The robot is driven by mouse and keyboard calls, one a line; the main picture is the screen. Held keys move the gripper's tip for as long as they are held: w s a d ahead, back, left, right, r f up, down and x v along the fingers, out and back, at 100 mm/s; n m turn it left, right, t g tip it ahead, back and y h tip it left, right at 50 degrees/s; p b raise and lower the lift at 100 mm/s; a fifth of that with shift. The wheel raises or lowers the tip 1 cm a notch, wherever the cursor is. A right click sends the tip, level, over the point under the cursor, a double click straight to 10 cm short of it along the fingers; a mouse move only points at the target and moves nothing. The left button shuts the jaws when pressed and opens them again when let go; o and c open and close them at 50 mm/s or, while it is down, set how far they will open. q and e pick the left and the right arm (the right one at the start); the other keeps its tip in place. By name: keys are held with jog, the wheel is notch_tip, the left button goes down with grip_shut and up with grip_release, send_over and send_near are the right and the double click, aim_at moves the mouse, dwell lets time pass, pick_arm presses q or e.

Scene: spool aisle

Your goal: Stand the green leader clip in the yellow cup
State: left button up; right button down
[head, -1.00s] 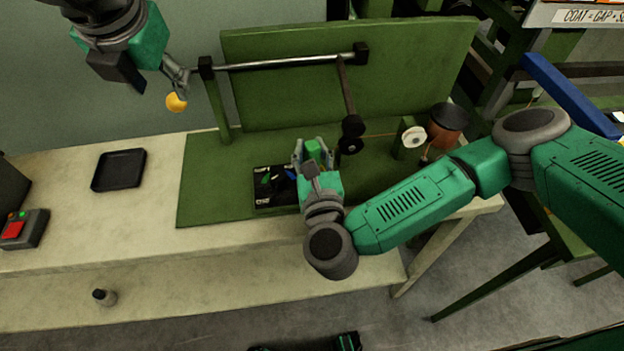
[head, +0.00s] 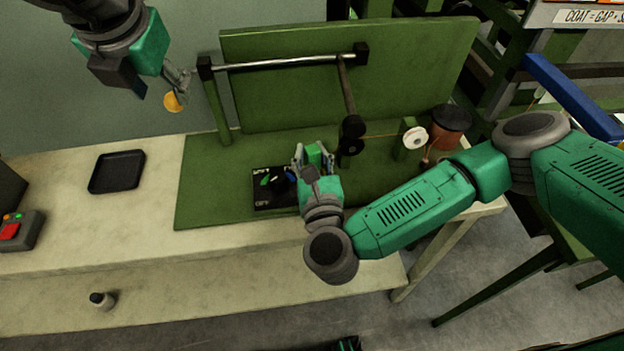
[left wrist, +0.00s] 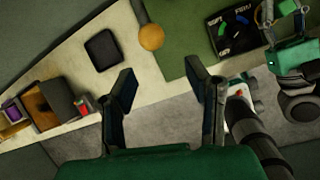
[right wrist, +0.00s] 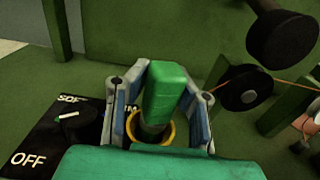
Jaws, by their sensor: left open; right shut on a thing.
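The green leader clip (right wrist: 165,92) is a green block, gripped upright between the fingers of my right gripper (right wrist: 160,105). It also shows in the head view (head: 314,153). The yellow cup (right wrist: 168,132) shows in the right wrist view as a yellow rim around the clip's lower end. The gripper hides much of the cup, and I cannot tell how deep the clip sits or whether it touches the bottom. My left gripper (left wrist: 162,85) is open and empty, high at the upper left of the head view.
A dial panel (head: 262,198) lies left of my right gripper. A roller (right wrist: 245,88) stands close on its right. An orange ball (left wrist: 151,37) on a grey rod is near my left gripper. A black tray (head: 117,172) sits on the bench, with clear surface around it.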

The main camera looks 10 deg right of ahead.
jog(key=c, duration=1.3)
grip_release()
jog(key=shift+c, duration=0.2)
jog(key=s, duration=1)
jog(key=shift+s+f, duration=0.15)
jog(key=shift+s, duration=0.8)
